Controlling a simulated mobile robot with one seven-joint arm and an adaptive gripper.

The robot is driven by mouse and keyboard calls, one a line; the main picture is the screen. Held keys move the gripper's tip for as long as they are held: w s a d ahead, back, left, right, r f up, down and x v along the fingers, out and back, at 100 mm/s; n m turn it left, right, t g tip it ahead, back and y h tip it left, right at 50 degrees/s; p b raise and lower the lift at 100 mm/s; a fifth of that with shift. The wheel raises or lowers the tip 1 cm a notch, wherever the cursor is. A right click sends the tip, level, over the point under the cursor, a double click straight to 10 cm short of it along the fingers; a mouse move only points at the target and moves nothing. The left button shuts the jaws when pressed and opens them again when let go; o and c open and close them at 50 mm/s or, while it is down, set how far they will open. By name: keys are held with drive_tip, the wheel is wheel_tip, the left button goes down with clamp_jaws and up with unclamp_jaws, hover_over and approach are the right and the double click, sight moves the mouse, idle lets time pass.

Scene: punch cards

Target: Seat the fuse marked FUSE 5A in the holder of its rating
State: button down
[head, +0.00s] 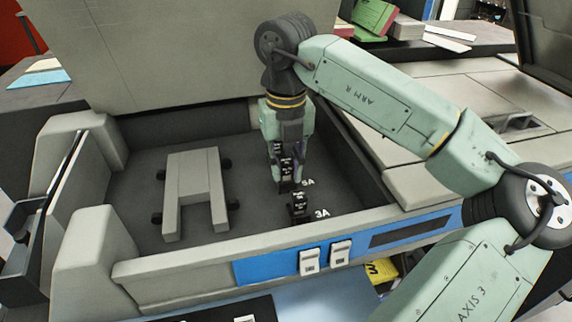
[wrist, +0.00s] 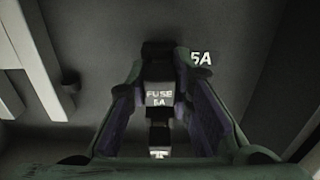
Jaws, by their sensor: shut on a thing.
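My gripper (head: 287,180) points down into the open grey bay and is shut on the dark fuse (wrist: 158,98), whose face reads FUSE 5A in the wrist view. The fuse also shows between the fingers in the head view (head: 287,164). The fuse is at the spot lettered 5A (head: 308,183) on the bay floor; that lettering is right of it in the wrist view (wrist: 201,59). The 5A holder is mostly hidden by fuse and fingers, so I cannot tell whether the fuse is in it. A dark block with white marks (head: 298,205) stands beside the 3A lettering.
A pale U-shaped bracket (head: 197,185) lies on the bay floor to the left. The bay's front wall (head: 200,267) carries a blue panel with two white switches (head: 309,262). The raised lid (head: 170,50) stands behind. Bare floor lies between bracket and gripper.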

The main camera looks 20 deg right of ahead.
sight(286, 160)
drive_tip(key=c, duration=1.3)
unclamp_jaws()
drive_tip(key=shift+f, duration=0.3)
drive_tip(key=shift+c, duration=0.2)
drive_tip(key=shift+r, duration=0.15)
wheel_tip(286, 160, up, 12)
drive_tip(key=shift+f, duration=0.1)
